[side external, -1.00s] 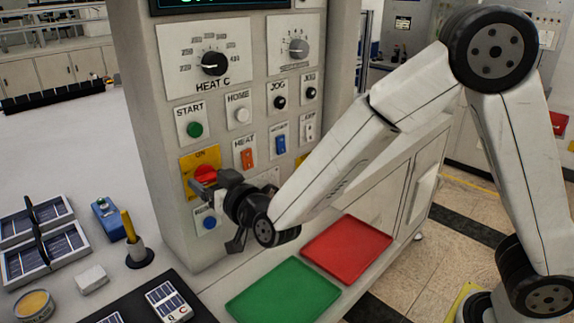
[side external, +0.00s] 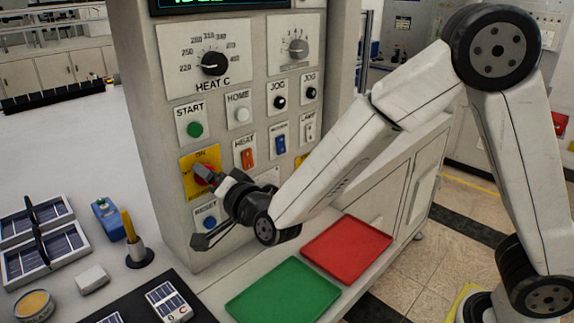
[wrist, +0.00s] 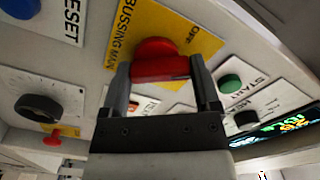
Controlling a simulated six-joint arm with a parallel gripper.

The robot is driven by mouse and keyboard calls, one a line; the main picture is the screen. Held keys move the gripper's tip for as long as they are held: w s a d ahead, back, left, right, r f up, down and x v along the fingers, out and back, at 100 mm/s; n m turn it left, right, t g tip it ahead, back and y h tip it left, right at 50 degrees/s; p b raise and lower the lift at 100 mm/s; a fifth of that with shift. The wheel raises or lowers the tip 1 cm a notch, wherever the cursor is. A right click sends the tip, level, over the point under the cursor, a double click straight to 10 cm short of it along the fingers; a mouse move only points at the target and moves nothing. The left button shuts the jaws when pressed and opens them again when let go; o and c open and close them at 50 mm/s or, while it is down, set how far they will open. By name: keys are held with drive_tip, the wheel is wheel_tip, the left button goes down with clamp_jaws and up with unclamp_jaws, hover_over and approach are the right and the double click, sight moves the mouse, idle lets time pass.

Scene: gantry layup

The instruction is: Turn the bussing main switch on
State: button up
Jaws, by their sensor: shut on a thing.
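The bussing main switch is a red rotary knob (side external: 203,174) on a yellow plate (side external: 188,184) marked ON at its top, low on the grey control panel. My gripper (side external: 208,177) is shut on the knob, and its fingers partly hide it in the side view. In the wrist view the red knob (wrist: 160,64) sits between the two fingers of my gripper (wrist: 163,80). The yellow plate there reads BUSSING MAIN, with OFF at one end. The knob's exact pointing is hard to read.
A green tray (side external: 283,292) and a red tray (side external: 346,250) lie below on the bench. Solar cells and a yellow-handled tool (side external: 128,226) stand at left.

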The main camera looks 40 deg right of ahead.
drive_tip(key=m, duration=0.7)
drive_tip(key=shift+d, duration=0.1)
idle(0.5)
drive_tip(key=o, duration=1.1)
drive_tip(key=shift+s, duration=0.15)
drive_tip(key=shift+s, duration=3.8)
drive_tip(key=s+d+f+n+g+y, duration=0.1)
drive_tip(key=s+d+f+n+g, duration=0.1)
drive_tip(key=d+f+n+g, duration=0.7)
drive_tip(key=s+d+f+n+g, duration=0.1)
drive_tip(key=s+d+n+g, duration=0.1)
drive_tip(key=s+n, duration=0.1)
drive_tip(key=s+d+f+n+g, duration=0.2)
drive_tip(key=s+d+n, duration=0.1)
drive_tip(key=s, duration=0.2)
drive_tip(key=s+d+f+n+g+h, duration=0.1)
drive_tip(key=s+d+n+g, duration=0.1)
drive_tip(key=s+d+n, duration=0.1)
drive_tip(key=shift+s+d+f, duration=0.25)
drive_tip(key=shift+s+f, duration=0.05)
drive_tip(key=shift+s, duration=0.1)
